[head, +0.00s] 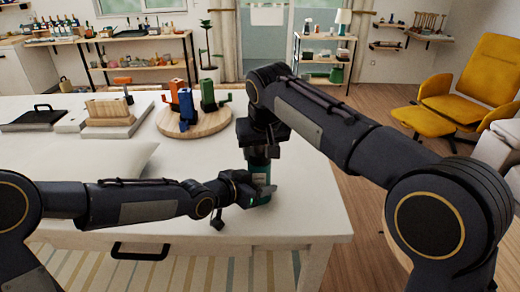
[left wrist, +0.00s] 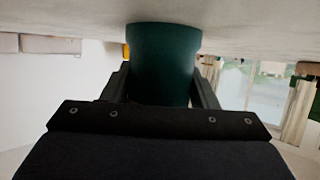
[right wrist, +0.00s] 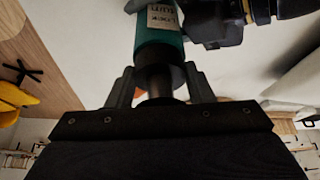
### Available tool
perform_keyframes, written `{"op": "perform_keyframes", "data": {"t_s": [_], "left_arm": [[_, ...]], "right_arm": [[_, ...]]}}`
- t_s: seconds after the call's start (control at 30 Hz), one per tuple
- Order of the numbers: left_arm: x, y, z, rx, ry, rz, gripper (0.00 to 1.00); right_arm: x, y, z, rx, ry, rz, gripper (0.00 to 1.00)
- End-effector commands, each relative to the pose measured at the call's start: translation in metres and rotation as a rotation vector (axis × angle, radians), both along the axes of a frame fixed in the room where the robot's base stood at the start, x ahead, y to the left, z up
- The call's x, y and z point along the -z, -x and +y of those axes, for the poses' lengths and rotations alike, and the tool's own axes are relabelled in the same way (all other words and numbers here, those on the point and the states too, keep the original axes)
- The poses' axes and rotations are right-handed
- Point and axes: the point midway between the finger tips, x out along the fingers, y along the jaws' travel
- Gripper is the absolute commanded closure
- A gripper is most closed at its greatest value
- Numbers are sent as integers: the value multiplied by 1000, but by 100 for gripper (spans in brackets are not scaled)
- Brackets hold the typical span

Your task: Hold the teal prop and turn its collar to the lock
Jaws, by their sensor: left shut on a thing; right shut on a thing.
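The teal prop (head: 262,193) stands upright on the white table near its right front corner. It also shows in the left wrist view (left wrist: 163,60) and the right wrist view (right wrist: 158,34), where a pale label reads "Lock" and "turn". My left gripper (head: 250,188) is shut around the teal body from the side. My right gripper (head: 260,148) comes from above and is shut on the dark collar (right wrist: 160,72) at the top of the prop. In the head view the collar is mostly hidden by the right gripper, and I cannot tell how far it is turned.
On the white table (head: 190,215) a round wooden board (head: 194,125) carries orange, blue and green items. A wooden rack (head: 108,110), a dark tray (head: 35,118) and a pale cushion (head: 85,160) lie left. A yellow chair (head: 480,85) stands right. Bare tabletop surrounds the prop.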

Motion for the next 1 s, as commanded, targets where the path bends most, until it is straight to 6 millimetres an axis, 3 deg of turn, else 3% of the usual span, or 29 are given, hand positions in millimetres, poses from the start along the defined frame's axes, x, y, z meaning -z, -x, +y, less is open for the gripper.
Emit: {"op": "perform_keyframes", "data": {"t_s": [0.17, 0.2, 0.37, 0.73, 1.0], "left_arm": [[-1, -1, 0, -1, 2, -1, 87], [-1, -1, 0, -1, 2, -1, 87], [-1, -1, 0, -1, 2, -1, 87], [-1, 0, 0, -1, 2, -1, 87], [-1, 0, 0, -1, 2, -1, 87]], "right_arm": [[-1, 0, -1, 2, -1, -1, 76], [-1, 0, -1, 2, -1, -1, 50], [-1, 0, 0, 1, -2, -1, 31], [-7, 2, 0, -2, -2, -2, 31], [-55, 21, -5, -2, -4, -4, 31]]}}
